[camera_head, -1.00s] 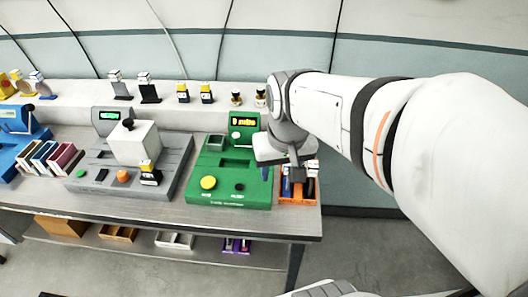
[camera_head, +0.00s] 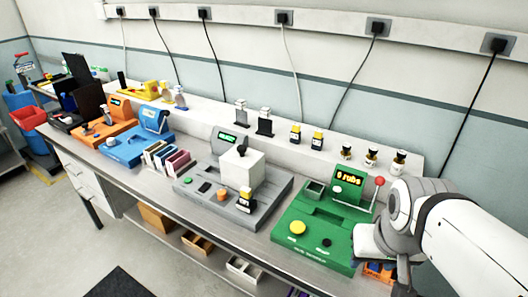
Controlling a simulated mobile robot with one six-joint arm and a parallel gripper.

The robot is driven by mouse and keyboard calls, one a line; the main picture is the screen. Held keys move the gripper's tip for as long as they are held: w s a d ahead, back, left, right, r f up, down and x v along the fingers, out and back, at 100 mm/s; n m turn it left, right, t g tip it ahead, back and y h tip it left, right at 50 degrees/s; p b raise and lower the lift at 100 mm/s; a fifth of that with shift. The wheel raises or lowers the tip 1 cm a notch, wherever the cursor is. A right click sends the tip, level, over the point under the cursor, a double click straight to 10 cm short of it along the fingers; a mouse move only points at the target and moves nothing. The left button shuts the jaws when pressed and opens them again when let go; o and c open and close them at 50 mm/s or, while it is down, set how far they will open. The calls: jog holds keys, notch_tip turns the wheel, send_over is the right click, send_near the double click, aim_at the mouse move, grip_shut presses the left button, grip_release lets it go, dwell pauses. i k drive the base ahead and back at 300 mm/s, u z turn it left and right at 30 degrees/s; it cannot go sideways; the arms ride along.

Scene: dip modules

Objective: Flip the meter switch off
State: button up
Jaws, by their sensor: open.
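Several modules with small screens stand on the bench, and I cannot tell for certain which is the meter. The green module (camera_head: 311,236) has a lit yellow readout (camera_head: 348,178), a yellow round button (camera_head: 297,228), a small black knob (camera_head: 326,242) and a red-tipped lever (camera_head: 379,181). The grey module (camera_head: 262,212) has a green-lit screen (camera_head: 227,138), a white block (camera_head: 243,167), an orange knob (camera_head: 222,195) and a black switch-like part (camera_head: 204,188). My gripper (camera_head: 403,272) is open at the green module's right side, above an orange bin; its fingers are partly hidden.
Blue module (camera_head: 124,150) and orange module (camera_head: 103,129) stand farther left. Coloured slotted boxes (camera_head: 167,158) sit between blue and grey modules. Small bottles and blocks line the back shelf (camera_head: 320,150). The orange bin (camera_head: 378,272) is at the right.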

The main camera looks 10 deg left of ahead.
aim_at(206, 186)
jog(key=k, duration=1.3)
jog(key=u, duration=0.55)
jog(key=i, duration=1.85)
jog(key=z, duration=0.05)
